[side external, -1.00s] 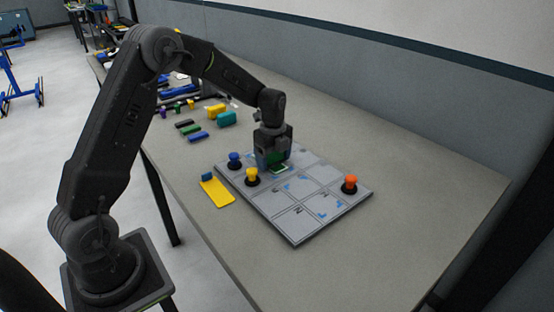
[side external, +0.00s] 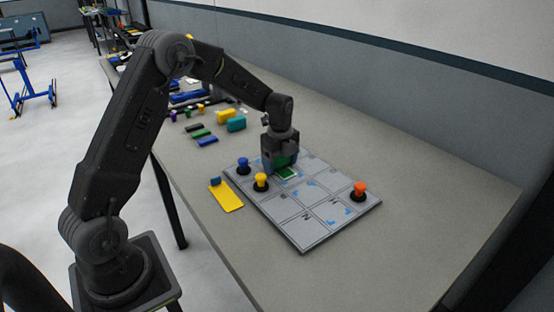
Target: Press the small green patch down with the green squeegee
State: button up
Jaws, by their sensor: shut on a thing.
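My gripper (side external: 279,160) is shut on the green squeegee (side external: 283,161), which shows only partly between and below the jaws. It is over the back left part of the grey panel (side external: 311,238). The small green patch (side external: 287,174) lies on the panel right at the front of the squeegee and shows as a green square with a pale edge. Whether the squeegee touches the patch or is just above it, I cannot tell.
A blue knob (side external: 243,165), a yellow knob (side external: 261,181) and an orange knob (side external: 360,190) stand on the panel. A yellow sheet (side external: 227,197) with a blue block (side external: 215,181) lies to its left. Yellow (side external: 226,114) and teal (side external: 237,123) blocks and several dark strips lie farther back.

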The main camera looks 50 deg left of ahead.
aim_at(288, 175)
jog(key=shift+d, duration=1.9)
jog(key=shift+a, duration=3.15)
jog(key=shift+d, duration=3.2)
notch_tip(288, 175, up, 8)
jog(key=shift+r, duration=0.1)
